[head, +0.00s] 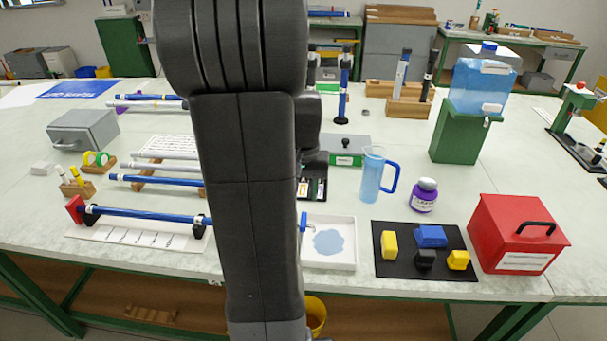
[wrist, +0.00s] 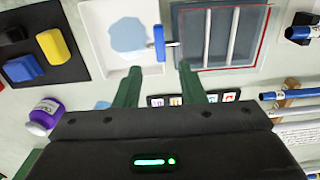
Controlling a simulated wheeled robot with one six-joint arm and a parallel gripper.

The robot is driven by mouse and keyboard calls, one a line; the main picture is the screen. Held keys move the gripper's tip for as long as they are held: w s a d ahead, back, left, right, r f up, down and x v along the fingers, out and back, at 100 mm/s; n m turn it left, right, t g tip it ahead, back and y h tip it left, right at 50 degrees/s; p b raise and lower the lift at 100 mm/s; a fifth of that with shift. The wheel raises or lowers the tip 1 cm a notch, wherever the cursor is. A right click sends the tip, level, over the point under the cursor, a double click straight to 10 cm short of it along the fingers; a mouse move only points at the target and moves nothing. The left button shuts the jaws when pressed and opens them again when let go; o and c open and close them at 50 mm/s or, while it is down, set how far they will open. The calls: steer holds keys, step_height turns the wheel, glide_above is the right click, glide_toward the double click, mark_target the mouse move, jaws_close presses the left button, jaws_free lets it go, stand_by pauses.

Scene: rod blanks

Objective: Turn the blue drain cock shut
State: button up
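The blue drain cock (wrist: 159,43) is a short blue bar on a thin metal stem. In the wrist view it lies across the stem at the left side of a grey, red-edged tank (wrist: 184,62) holding pale rods. In the head view part of the cock (head: 303,222) shows just right of my arm; the tank is hidden there. A white tray (head: 345,264) with a light blue puddle (head: 328,242) sits beside the cock. My gripper (wrist: 157,78) is open and empty, its green fingers apart, with the cock ahead between their lines. My arm hides the gripper in the head view.
A purple-labelled jar (head: 424,195) and blue jug (head: 373,177) stand behind. Rod racks and a blue rod (head: 145,215) are on the left.

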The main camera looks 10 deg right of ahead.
step_height(320, 180, up, 5)
steer(key=shift+r, duration=0.1)
stand_by(0.6)
step_height(320, 180, down, 14)
steer(key=shift+r, duration=0.1)
stand_by(0.3)
stand_by(0.4)
